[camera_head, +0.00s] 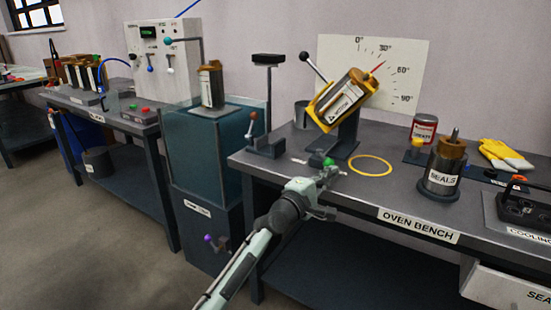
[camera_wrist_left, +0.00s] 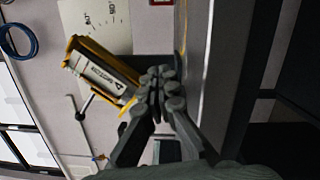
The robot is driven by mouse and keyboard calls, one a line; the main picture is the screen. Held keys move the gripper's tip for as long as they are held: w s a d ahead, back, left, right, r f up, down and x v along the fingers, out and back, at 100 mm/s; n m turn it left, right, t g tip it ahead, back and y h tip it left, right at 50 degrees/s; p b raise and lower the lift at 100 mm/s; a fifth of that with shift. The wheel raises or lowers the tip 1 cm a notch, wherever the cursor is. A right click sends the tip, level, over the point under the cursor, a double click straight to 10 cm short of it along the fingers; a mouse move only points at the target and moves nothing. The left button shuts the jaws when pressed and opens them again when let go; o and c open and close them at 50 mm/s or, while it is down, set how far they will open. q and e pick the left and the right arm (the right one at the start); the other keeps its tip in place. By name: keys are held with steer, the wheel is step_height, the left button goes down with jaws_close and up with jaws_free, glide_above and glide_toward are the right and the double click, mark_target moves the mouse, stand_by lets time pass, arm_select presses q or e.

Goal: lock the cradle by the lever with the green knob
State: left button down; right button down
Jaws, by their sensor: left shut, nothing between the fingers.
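The yellow cradle (camera_head: 318,113) holds a dark tube (camera_head: 345,98) with a white label and brown cap, tilted on its stand. It also shows in the left wrist view (camera_wrist_left: 73,47). The green knob (camera_head: 328,162) shows low at the bench's front, by the foot of the cradle stand (camera_head: 345,140); its lever is mostly hidden. My left gripper (camera_head: 328,181) is shut and empty, just in front of and below the green knob; I cannot tell whether they touch. In the left wrist view, its fingers (camera_wrist_left: 160,77) are together and the green knob does not show.
A black-knobbed lever (camera_head: 315,69) sticks up from the cradle. A yellow ring (camera_head: 371,166) lies on the oven bench (camera_head: 380,192). A tank (camera_head: 205,150) stands left.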

stand_by(0.4)
arm_select(q)
steer(key=r+v, duration=0.1)
steer(key=v, duration=1)
steer(key=s+a+f+m+g+y, duration=0.25)
steer(key=s+a+f, duration=0.2)
steer(key=f, duration=0.45)
steer(key=s+a+f+m+g+y, duration=0.25)
steer(key=s+a+f, duration=0.2)
steer(key=f, duration=0.55)
steer(key=s+a+f+m+g+y, duration=0.1)
steer(key=s+a+f+m, duration=0.25)
steer(key=s+f, duration=0.4)
steer(key=s+a+f+m+g+y, duration=0.3)
steer(key=s+a+f, duration=0.3)
steer(key=s+a, duration=0.2)
steer(key=s+a+f+m+g+y, duration=0.3)
steer(key=s+a+f, duration=0.4)
steer(key=s, duration=0.4)
steer(key=shift+a+f, duration=0.25)
steer(key=shift+a, duration=0.4)
